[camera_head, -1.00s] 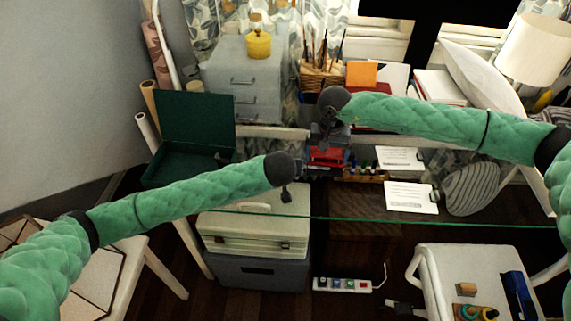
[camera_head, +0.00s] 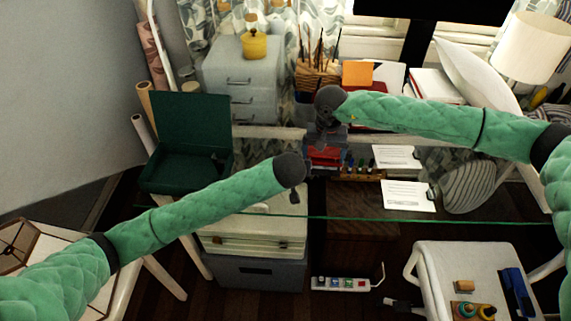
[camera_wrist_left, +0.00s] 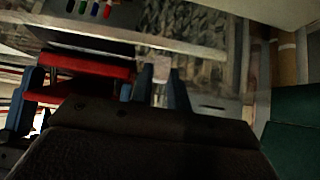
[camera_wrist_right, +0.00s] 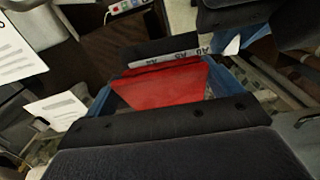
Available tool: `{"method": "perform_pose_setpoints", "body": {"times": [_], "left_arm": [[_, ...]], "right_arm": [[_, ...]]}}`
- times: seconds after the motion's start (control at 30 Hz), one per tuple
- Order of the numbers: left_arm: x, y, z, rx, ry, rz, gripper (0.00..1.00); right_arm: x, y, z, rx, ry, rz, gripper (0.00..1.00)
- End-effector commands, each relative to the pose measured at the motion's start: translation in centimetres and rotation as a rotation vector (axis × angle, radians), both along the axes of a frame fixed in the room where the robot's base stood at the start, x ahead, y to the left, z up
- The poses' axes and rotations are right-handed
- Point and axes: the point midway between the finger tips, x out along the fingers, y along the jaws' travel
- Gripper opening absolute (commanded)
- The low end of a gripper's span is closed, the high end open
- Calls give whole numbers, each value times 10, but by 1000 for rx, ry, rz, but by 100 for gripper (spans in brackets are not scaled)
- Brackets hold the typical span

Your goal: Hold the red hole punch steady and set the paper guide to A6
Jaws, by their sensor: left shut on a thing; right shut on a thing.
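The red hole punch (camera_head: 325,154) sits on the glass desk, partly hidden by my right gripper (camera_head: 324,135). In the right wrist view its red body (camera_wrist_right: 165,88) lies between the two blue fingers of my right gripper (camera_wrist_right: 167,68), shut on it. The dark paper guide (camera_wrist_right: 155,50) with a white size scale sticks out beyond the punch. My left gripper (camera_wrist_left: 160,72) is shut on a small pale piece at the guide's end, beside the red punch (camera_wrist_left: 85,66). Its fingertips are hidden in the head view. I cannot read the guide's setting.
A rack of small bottles (camera_head: 362,170) and paper cards (camera_head: 408,195) lie right of the punch. An open green box (camera_head: 190,125) is at left. A pencil basket (camera_head: 316,75) and grey drawers (camera_head: 240,80) stand behind. A white case (camera_head: 250,240) is below the desk.

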Motion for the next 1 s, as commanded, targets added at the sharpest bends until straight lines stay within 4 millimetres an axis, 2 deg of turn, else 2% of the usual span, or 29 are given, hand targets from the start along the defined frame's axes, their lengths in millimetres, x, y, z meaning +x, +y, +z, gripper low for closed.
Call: {"method": "perform_pose_setpoints", "body": {"times": [0.13,0.53,0.57,0.63,0.67,1.0], "left_arm": [[-1,-8,1,-3,1,1,0],[-1,-10,1,-1,1,1,0],[-1,-10,1,-1,1,1,23],[-1,-10,1,-1,2,1,37],[-1,-9,1,-1,2,1,40],[-1,-8,1,-1,0,-1,40]], "right_arm": [[0,0,0,0,0,0,55],[0,1,0,2,0,0,55],[0,1,0,2,0,1,55],[0,1,0,2,0,1,55],[0,1,0,2,0,1,55],[-1,2,0,3,0,2,55]]}}
